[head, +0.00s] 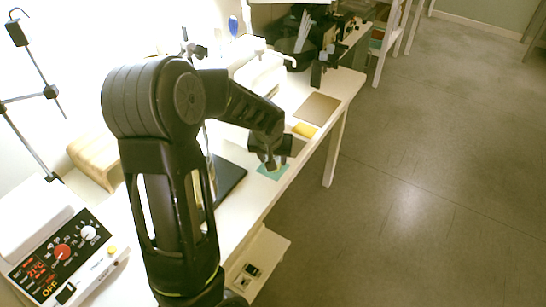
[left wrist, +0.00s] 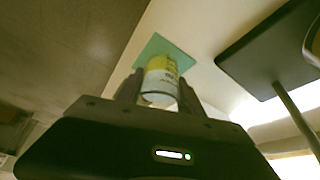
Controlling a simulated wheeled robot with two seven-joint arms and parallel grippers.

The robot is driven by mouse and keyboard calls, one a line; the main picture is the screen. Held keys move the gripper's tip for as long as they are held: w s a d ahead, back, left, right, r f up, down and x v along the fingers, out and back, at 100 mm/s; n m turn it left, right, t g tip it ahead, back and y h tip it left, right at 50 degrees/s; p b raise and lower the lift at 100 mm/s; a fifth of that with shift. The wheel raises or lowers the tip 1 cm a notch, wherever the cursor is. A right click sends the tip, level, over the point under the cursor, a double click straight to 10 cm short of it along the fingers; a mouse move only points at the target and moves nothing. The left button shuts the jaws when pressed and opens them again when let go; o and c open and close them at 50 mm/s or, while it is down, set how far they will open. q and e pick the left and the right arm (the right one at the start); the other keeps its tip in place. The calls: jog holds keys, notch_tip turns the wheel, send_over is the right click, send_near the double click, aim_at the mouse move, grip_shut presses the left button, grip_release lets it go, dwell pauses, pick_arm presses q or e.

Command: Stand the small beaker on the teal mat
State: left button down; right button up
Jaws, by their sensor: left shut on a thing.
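The small beaker (left wrist: 160,82), clear with a yellow and white band, is held between the fingers of my left gripper (left wrist: 158,92) in the left wrist view. The teal mat (left wrist: 168,46) shows just beyond the beaker there. In the head view the left gripper (head: 271,164) is over the teal mat (head: 281,172) near the table's front edge, and it hides the beaker and part of the mat. I cannot tell whether the beaker touches the mat. My right gripper is out of view.
A black stand base (head: 231,176) lies left of the mat and also shows in the left wrist view (left wrist: 262,50). A yellow block (head: 305,130) and a tan mat (head: 318,108) lie farther along the table. A hotplate device (head: 62,250) stands at the lower left.

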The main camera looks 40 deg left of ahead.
pick_arm(q)
jog(key=shift+f, duration=0.1)
jog(key=c, duration=0.7)
grip_release()
jog(key=shift+c, duration=0.2)
jog(key=shift+r, duration=0.5)
jog(key=v, duration=1.1)
jog(key=shift+s, duration=0.25)
jog(key=shift+r, duration=0.1)
